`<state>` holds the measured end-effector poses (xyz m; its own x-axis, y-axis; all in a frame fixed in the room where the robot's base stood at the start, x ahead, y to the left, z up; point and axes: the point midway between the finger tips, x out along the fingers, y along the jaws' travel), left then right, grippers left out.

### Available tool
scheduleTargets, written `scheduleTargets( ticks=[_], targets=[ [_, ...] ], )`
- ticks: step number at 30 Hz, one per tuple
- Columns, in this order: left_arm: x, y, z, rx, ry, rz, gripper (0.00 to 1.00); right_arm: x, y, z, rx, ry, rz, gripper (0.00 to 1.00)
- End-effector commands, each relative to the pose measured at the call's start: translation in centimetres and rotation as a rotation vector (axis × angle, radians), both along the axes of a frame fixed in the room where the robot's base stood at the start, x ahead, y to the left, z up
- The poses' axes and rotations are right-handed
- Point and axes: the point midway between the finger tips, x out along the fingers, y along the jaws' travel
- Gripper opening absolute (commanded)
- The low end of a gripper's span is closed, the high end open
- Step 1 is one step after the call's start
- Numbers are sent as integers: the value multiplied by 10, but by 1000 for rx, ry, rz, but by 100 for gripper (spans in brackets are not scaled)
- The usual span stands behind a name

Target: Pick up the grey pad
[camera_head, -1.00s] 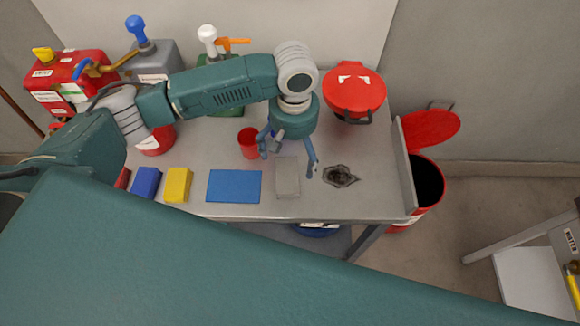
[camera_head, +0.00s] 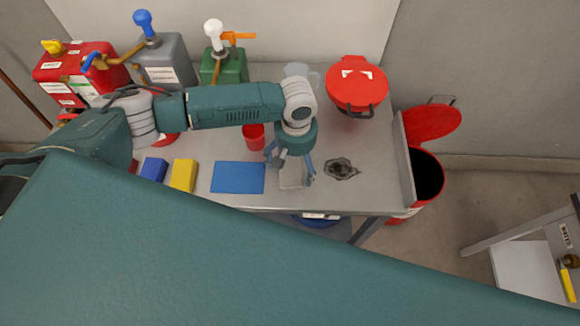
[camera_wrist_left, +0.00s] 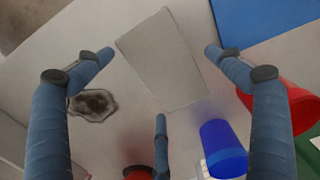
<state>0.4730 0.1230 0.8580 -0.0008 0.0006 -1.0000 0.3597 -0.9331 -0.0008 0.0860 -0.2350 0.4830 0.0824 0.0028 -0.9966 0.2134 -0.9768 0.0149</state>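The grey pad (camera_head: 291,177) lies flat on the light grey table, to the right of a blue mat. My left gripper (camera_head: 290,170) hangs over it with its fingers spread and partly hides it in the head view. In the left wrist view the grey pad (camera_wrist_left: 160,62) lies between the two spread side fingers of my left gripper (camera_wrist_left: 158,54), with a third finger below its near edge. Nothing is held, and I cannot tell whether the fingertips touch the table. My right gripper is not in view.
The blue mat (camera_head: 238,178), a yellow block (camera_head: 183,175) and a blue block (camera_head: 153,169) lie left. A red cup (camera_head: 254,138) stands behind the gripper. A dark stain (camera_head: 341,168) lies right; a red lidded can (camera_head: 357,86) stands behind it.

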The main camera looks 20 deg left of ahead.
Motion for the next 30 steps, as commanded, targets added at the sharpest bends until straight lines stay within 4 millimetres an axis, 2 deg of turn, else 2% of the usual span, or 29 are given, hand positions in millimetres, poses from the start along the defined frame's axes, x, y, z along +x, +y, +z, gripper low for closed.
scheduleTargets(
  ticks=[1,4,15,20,26,30],
  targets=[
    [0,0,0,0,0,0,77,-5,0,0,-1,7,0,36],
    [0,0,0,0,0,0,57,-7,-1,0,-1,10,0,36],
    [0,0,1,0,0,0,56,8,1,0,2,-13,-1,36],
    [1,0,7,-1,-1,1,56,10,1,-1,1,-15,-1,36],
    [1,0,35,-3,-4,-1,56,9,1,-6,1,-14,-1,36],
    [2,-1,71,-3,-6,-1,56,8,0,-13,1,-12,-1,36]
  ],
)
